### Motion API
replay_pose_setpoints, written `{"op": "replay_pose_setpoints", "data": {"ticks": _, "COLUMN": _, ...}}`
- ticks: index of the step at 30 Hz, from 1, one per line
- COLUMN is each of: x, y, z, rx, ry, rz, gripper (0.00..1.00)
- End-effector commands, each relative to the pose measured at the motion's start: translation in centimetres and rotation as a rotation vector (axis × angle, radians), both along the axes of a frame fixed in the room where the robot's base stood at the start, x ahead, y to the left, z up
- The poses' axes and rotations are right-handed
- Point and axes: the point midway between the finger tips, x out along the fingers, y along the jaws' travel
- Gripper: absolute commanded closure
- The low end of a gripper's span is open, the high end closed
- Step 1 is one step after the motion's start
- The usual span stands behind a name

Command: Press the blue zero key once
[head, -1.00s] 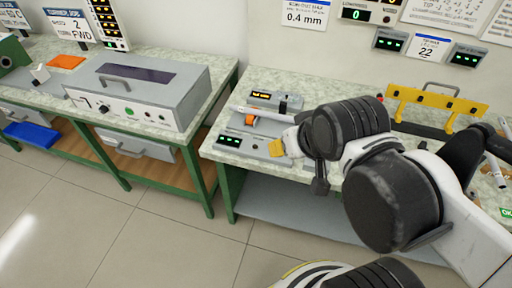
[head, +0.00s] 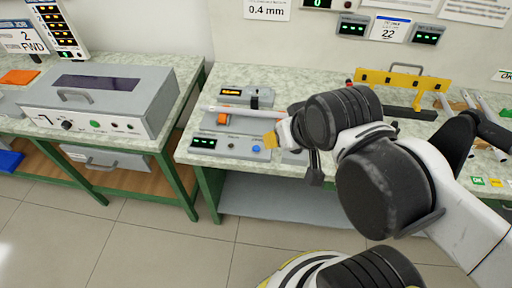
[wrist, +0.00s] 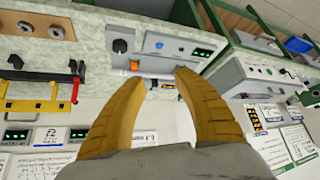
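The blue key (head: 256,149) is a small round button on the front of a grey measuring device (head: 215,153), right of a green-lit display (head: 204,143) and a dark knob. It also shows in the wrist view as a small blue dot (wrist: 159,45). My gripper (wrist: 159,77) has its two yellow fingers spread, with a clear gap and nothing between them. In the head view one yellow fingertip shows just right of and above the blue key; I cannot tell the height between them. A pale rod (head: 235,109) lies across the device near an orange part (head: 223,119).
A grey box machine (head: 100,98) stands on the left bench, across a gap. A yellow rack (head: 390,80) stands at the back right of this bench. Several loose rods (head: 484,104) lie at the right. Bench surface left of the device is clear.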

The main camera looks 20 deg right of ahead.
Motion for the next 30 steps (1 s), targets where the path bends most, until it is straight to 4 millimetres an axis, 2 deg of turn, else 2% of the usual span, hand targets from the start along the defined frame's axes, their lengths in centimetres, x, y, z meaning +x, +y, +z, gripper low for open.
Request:
{"op": "replay_pose_setpoints", "data": {"ticks": 1, "x": 0.00, "y": 0.00, "z": 0.00, "rx": 0.000, "ry": 0.000, "rz": 0.000, "gripper": 0.80}}
{"op": "replay_pose_setpoints", "data": {"ticks": 3, "x": 0.00, "y": 0.00, "z": 0.00, "rx": 0.000, "ry": 0.000, "rz": 0.000, "gripper": 1.00}}
{"op": "replay_pose_setpoints", "data": {"ticks": 30, "x": 0.00, "y": 0.00, "z": 0.00, "rx": 0.000, "ry": 0.000, "rz": 0.000, "gripper": 1.00}}
